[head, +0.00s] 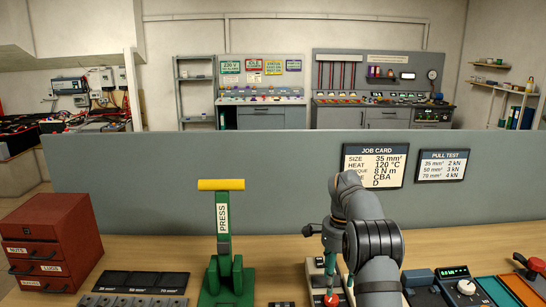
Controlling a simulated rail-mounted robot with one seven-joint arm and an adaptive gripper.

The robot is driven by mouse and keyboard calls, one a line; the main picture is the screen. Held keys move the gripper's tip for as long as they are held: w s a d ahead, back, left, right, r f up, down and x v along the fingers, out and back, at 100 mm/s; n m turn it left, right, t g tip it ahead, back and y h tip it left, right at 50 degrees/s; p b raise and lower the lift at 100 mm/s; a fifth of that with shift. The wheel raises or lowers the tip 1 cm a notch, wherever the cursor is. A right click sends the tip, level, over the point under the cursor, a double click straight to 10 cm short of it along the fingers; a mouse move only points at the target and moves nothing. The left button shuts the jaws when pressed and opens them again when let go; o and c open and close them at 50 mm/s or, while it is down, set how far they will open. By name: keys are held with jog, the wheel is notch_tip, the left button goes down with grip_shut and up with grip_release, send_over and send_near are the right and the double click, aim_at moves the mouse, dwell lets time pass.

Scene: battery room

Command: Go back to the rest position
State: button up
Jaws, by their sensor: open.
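My arm rises from the bottom edge, right of centre in the head view, and bends over at the top. My gripper (338,277) hangs below the bend, pointing down over the bench and partly hidden by my arm. Its jaws are open, and I see nothing held in them. A device with a red knob (332,299) sits on the bench under it. Whether the gripper touches this device cannot be told.
A green press (223,240) with a yellow handle stands left of my arm. A red drawer cabinet (50,240) is at far left, near a dark tray (140,282). A meter (455,285) is at right. A grey partition (200,165) carrying two cards backs the bench (285,255).

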jog(key=shift+f, duration=1.2)
